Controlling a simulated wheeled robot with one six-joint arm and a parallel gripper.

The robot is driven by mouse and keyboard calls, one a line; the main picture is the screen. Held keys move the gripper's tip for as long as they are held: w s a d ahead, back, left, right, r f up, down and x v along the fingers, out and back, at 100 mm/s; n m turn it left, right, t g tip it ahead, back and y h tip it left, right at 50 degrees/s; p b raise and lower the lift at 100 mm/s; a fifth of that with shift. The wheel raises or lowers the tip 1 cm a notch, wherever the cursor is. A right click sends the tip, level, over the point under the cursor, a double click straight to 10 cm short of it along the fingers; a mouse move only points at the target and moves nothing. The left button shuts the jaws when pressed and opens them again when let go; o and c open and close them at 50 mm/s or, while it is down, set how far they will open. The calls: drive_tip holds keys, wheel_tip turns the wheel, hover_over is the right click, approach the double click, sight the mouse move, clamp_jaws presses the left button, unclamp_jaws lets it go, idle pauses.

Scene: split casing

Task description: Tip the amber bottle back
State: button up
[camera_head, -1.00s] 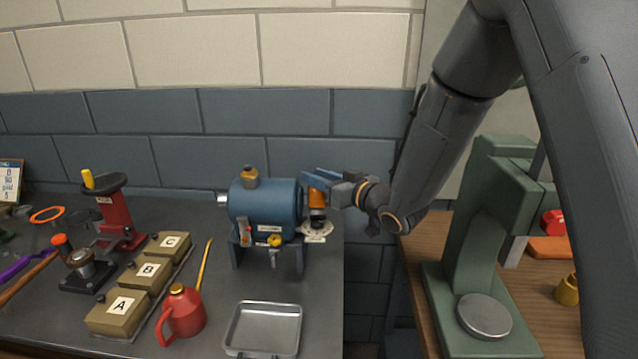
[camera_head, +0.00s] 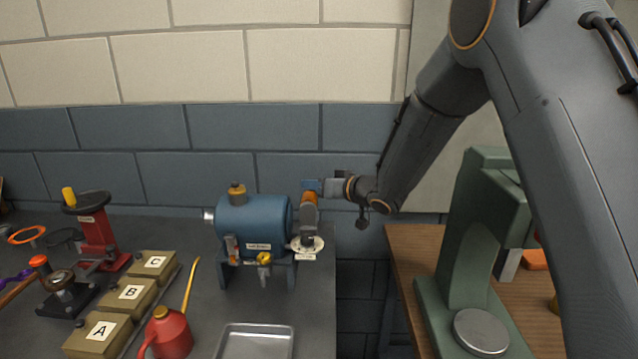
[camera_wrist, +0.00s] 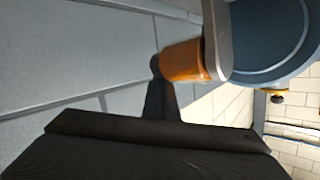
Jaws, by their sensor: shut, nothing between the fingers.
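The amber bottle (camera_head: 309,197) is at the right end of the blue casing, above a pale round plate (camera_head: 314,244). Only a short orange part shows in the head view, with a grey piece (camera_head: 309,216) just below it. The bottle also shows in the wrist view (camera_wrist: 182,62) as an orange cylinder against a grey flat piece (camera_wrist: 216,40). My gripper (camera_head: 312,185) is shut and empty, right at the top of the orange part. I cannot tell whether it touches. The bottle's exact tilt is unclear.
The blue casing (camera_head: 252,222) stands left of my gripper on the dark bench. A metal tray (camera_head: 256,328), red oil can (camera_head: 170,335) and boxes A, B and C (camera_head: 130,293) are in front and left. A green press (camera_head: 462,245) stands right, beyond a gap.

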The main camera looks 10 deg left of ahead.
drive_tip(key=o, duration=0.4)
drive_tip(key=shift+s+d+f+g, duration=0.15)
drive_tip(key=shift+s+f, duration=0.15)
drive_tip(key=shift+f, duration=0.35)
drive_tip(key=shift+s+f+g, duration=0.15)
drive_tip(key=shift+s+f, duration=0.1)
drive_tip(key=shift+f, duration=0.35)
drive_tip(key=shift+c, duration=0.2)
drive_tip(key=shift+o, duration=0.4)
drive_tip(key=shift+s, duration=0.1)
drive_tip(key=shift+o, duration=1.3)
drive_tip(key=shift+w+r, duration=0.3)
drive_tip(key=shift+r, duration=0.25)
drive_tip(key=shift+o, duration=0.8)
drive_tip(key=shift+w+d+r, duration=0.1)
drive_tip(key=shift+r, duration=0.05)
drive_tip(key=shift+r+p, duration=0.25)
drive_tip(key=shift+p, duration=0.1)
drive_tip(key=w+d+r+p, duration=0.1)
drive_tip(key=d+r+p, duration=0.4)
drive_tip(key=d+r, duration=0.1)
drive_tip(key=shift+w+r, duration=0.2)
drive_tip(key=shift+w, duration=0.05)
